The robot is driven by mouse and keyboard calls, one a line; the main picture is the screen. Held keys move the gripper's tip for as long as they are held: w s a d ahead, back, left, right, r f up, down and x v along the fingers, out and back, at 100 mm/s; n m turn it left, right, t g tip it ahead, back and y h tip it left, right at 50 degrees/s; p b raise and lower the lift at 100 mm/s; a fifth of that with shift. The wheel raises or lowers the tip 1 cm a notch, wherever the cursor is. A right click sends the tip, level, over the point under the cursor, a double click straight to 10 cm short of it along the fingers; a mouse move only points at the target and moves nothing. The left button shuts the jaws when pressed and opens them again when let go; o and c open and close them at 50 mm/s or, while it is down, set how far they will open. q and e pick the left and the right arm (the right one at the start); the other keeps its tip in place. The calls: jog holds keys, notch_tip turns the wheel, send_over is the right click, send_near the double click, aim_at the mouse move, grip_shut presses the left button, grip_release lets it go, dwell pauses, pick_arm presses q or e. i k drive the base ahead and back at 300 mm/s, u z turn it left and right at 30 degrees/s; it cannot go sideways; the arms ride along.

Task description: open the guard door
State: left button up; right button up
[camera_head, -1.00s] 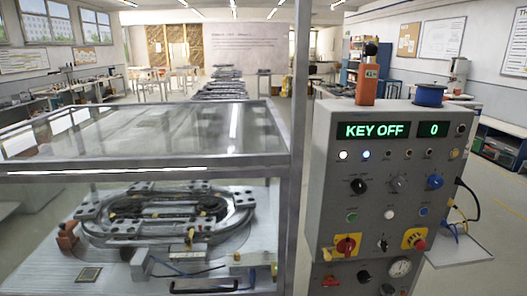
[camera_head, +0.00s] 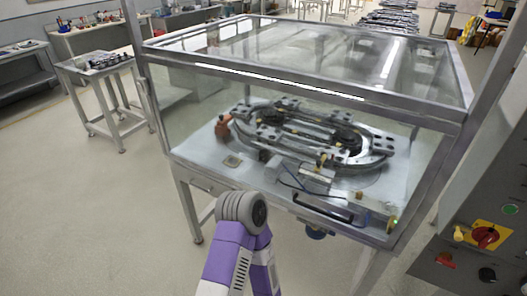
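The guard door (camera_head: 215,110) is the clear front pane of a metal-framed enclosure, and it looks closed. A black bar handle (camera_head: 321,207) sits low on its front, right of the middle. Behind the pane is the oval ring track (camera_head: 310,135) on a light bed. One of my purple arms (camera_head: 237,255) rises from the bottom edge, left of the handle, with its grey joint in front of the enclosure's lower edge. Neither gripper shows, so what they hold cannot be seen.
The control panel (camera_head: 490,190) with a red and yellow switch (camera_head: 485,236) stands close at the right. A small green light (camera_head: 395,221) glows at the enclosure's lower right corner. A metal side table (camera_head: 100,66) stands at the left.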

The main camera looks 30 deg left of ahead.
aim_at(450, 131)
jog(key=k, duration=1.25)
jog(key=u, duration=0.6)
jog(key=i, duration=1.6)
jog(key=z, duration=1)
